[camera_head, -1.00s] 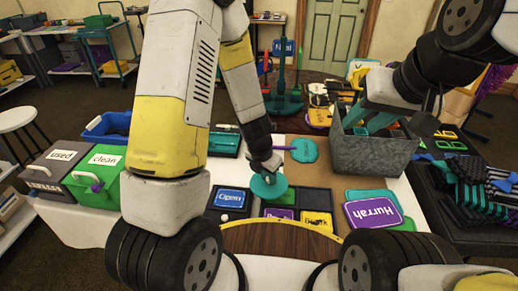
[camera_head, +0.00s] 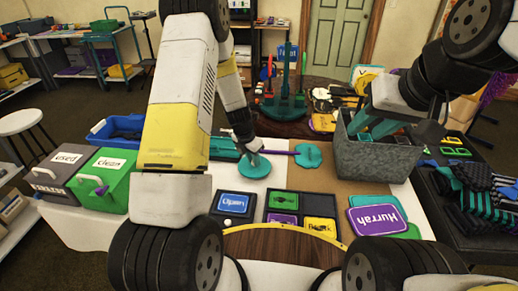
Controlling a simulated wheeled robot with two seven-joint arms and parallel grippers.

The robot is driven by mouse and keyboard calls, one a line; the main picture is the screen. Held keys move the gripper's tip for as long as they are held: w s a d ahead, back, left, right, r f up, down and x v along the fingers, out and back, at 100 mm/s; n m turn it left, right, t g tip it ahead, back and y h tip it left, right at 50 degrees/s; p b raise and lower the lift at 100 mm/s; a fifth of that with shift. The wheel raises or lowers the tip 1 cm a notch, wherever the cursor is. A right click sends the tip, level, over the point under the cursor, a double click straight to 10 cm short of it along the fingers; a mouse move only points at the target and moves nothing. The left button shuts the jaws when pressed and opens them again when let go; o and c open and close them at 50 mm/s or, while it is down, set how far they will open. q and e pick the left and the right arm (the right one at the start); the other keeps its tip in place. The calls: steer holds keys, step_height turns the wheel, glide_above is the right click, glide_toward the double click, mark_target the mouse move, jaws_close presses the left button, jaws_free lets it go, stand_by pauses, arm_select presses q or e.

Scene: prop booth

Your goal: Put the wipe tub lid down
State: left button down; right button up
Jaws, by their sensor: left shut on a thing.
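The wipe tub lid appears to be the round teal disc (camera_head: 253,167), seen at the middle of the table. My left gripper (camera_head: 250,150) is shut on it from above, and its fingertips are largely hidden by the wrist. The lid is over the pale table top, behind the sign tray; I cannot tell whether it touches the surface. My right gripper (camera_head: 372,124) is at the grey metal bin (camera_head: 375,157) on the right, and its jaws are not clear. I cannot make out a wipe tub.
A teal paddle with a purple handle (camera_head: 308,155) lies right of the lid. Sign trays with an "Open" sign (camera_head: 235,203) and a "Hurrah" sign (camera_head: 377,219) are in front. Green "clean" (camera_head: 103,185) and grey "used" (camera_head: 58,180) boxes and a blue bin (camera_head: 103,133) stand left.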

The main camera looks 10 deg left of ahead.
arm_select(q)
steer(key=shift+f, duration=1)
steer(key=c, duration=1.3)
jaws_free()
steer(key=shift+f, duration=0.1)
steer(key=shift+o, duration=0.2)
